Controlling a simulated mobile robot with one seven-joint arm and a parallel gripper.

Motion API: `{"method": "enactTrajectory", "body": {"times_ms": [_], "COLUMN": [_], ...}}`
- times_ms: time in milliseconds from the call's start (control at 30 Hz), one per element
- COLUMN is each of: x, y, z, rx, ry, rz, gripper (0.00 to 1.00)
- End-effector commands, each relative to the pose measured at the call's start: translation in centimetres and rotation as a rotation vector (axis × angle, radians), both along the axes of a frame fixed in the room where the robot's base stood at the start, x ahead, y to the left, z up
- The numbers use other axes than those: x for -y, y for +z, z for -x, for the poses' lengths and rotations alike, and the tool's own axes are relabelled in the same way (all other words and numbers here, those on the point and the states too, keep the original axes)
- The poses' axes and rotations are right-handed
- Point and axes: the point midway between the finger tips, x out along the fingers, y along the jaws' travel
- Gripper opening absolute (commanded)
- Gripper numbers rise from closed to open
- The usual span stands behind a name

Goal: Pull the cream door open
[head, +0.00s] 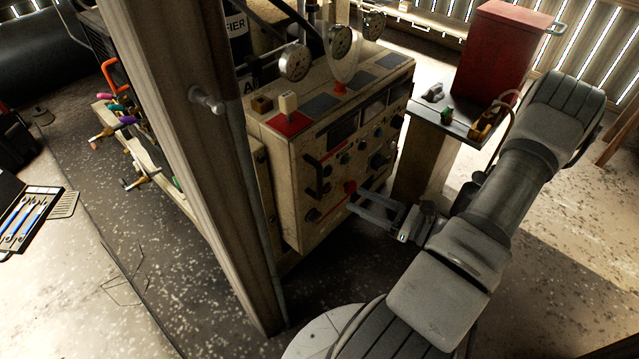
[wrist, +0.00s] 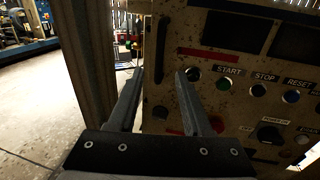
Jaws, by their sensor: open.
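The cream door (head: 312,222) is the worn front panel of a control cabinet. It carries buttons, dark display windows and a red knob (head: 350,187), and looks flush with the cabinet. In the wrist view the door (wrist: 215,65) fills the right half. A dark upright handle (head: 313,178) is near its left edge; it also shows in the wrist view (wrist: 160,97), between the lines of my fingers. My gripper (head: 355,201) is open and empty in front of the door's lower part. In the wrist view its fingertips (wrist: 160,76) point at the door; I cannot tell whether they touch it.
A thick wooden post (head: 200,150) stands close left of the cabinet. Gauges (head: 340,41) rise from the cabinet top. A side table (head: 455,125) with a red box (head: 492,50) stands to the right, near my arm. The floor in front is clear.

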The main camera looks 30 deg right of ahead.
Motion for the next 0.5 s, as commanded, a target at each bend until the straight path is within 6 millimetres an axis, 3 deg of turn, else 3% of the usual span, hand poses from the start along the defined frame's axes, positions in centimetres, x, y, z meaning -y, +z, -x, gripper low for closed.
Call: {"method": "enactTrajectory", "body": {"times_ms": [300,500], "x": [-3.8,-5.4], "y": [-0.2,-0.1], "z": [-6.0,-8.7], "rx": [0.001,0.0], "ry": [0.005,0.004], "rz": [0.001,0.001], "gripper": [0.5,0.5]}}
